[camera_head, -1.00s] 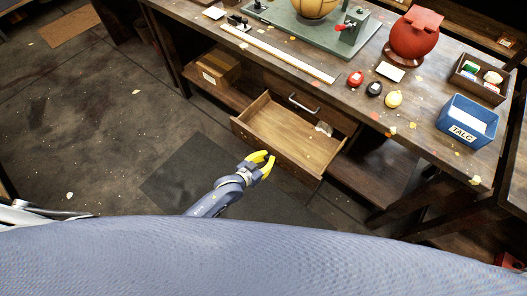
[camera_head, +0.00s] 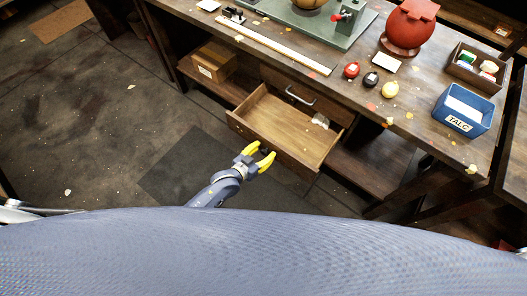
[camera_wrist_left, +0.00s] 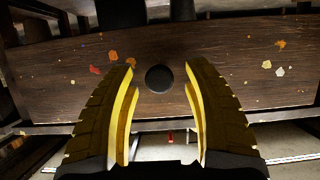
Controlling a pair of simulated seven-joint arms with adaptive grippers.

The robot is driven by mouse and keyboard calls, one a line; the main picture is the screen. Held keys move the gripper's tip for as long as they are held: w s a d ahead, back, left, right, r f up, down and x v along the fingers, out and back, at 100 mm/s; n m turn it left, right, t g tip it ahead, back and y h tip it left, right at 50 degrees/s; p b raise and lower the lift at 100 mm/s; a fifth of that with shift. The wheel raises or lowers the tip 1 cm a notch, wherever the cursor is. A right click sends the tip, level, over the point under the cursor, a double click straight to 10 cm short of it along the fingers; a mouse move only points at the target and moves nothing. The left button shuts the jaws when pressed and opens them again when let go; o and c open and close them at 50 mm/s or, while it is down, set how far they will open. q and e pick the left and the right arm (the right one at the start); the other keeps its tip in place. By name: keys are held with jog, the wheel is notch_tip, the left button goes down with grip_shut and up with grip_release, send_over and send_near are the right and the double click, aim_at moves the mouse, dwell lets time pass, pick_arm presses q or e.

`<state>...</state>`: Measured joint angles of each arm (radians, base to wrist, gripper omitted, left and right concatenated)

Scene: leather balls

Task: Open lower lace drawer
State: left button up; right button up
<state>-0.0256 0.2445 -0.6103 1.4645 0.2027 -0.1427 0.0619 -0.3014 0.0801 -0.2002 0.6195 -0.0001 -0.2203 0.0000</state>
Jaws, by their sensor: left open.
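The lower drawer (camera_head: 284,126) is pulled out under the workbench in the head view. Its pale wooden inside shows, with a small whitish item (camera_head: 320,120) near its right side. My left gripper (camera_head: 262,158) has yellow fingers and is open just in front of the drawer front. In the left wrist view, a dark round knob (camera_wrist_left: 158,78) on the brown, paint-flecked drawer front (camera_wrist_left: 215,65) shows between and beyond the open fingertips (camera_wrist_left: 160,85). I cannot tell whether the fingers touch it. My right gripper is not in view.
Another drawer with a metal handle (camera_head: 300,96) is shut above. A cardboard box (camera_head: 214,61) sits on the shelf to the left. The bench top (camera_head: 415,100) holds a red round object (camera_head: 409,27) and a blue TALC box (camera_head: 463,110). Floor before the drawer is clear.

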pick_arm(q)
jog(key=shift+s+a, duration=0.1)
jog(key=shift+s, duration=0.05)
jog(key=shift+s+a, duration=0.2)
jog(key=shift+s, duration=0.1)
jog(key=v, duration=1.1)
jog(key=shift+r, duration=0.2)
jog(key=shift+w, duration=0.1)
